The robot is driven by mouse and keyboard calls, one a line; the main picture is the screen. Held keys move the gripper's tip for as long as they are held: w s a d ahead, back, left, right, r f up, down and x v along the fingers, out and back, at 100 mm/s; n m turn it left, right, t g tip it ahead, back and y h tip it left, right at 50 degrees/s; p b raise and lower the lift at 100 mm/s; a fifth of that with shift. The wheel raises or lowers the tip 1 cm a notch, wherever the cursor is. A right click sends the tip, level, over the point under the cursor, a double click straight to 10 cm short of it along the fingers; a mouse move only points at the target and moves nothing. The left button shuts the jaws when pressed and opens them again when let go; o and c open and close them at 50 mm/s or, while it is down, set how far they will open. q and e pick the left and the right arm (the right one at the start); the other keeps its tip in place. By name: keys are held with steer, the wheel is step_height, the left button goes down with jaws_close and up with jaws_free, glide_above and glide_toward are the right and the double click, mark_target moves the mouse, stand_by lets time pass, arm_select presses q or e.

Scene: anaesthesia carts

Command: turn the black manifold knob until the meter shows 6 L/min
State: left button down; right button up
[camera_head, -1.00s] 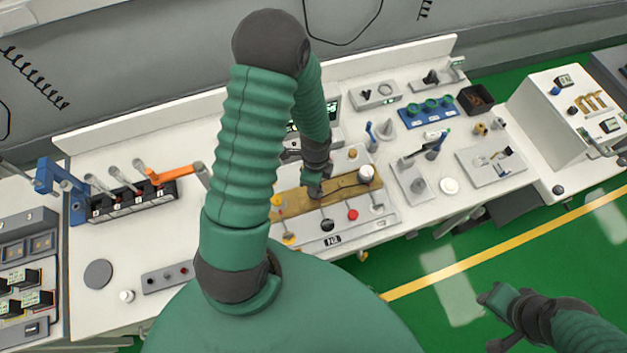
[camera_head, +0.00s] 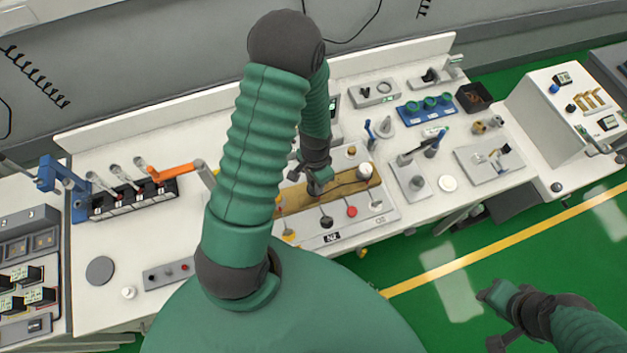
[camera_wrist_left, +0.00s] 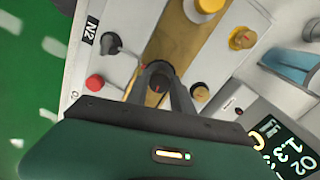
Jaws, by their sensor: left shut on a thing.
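The black manifold knob (camera_wrist_left: 158,82), with a small red mark, sits on the brass manifold (camera_wrist_left: 178,42) in the left wrist view. My left gripper (camera_wrist_left: 160,76) is shut on the knob, one finger on each side. In the head view my left gripper (camera_head: 317,188) is over the brass manifold (camera_head: 345,190), and its hand hides the knob. The meter (camera_wrist_left: 282,148) shows green digits in the left wrist view; I read "O2" and "1.3", partly cut off. My right gripper (camera_head: 490,298) hangs over the green floor, away from the bench; its jaw state is unclear.
A red button (camera_head: 352,212), a black knob (camera_head: 326,222) and a white knob (camera_head: 365,172) are close by on the panel. A blue tray (camera_head: 425,110) and a tool stand (camera_head: 415,180) stand to the right. My left arm covers part of the bench.

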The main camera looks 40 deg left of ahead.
arm_select(q)
steer(key=n, duration=0.4)
steer(key=shift+w+r+n, duration=0.15)
steer(key=shift+w+n, duration=0.15)
steer(key=shift+w, duration=0.1)
steer(key=shift+n, duration=2.6)
steer(key=c, duration=1.3)
jaws_free()
steer(key=shift+o, duration=1)
steer(key=shift+s, duration=0.1)
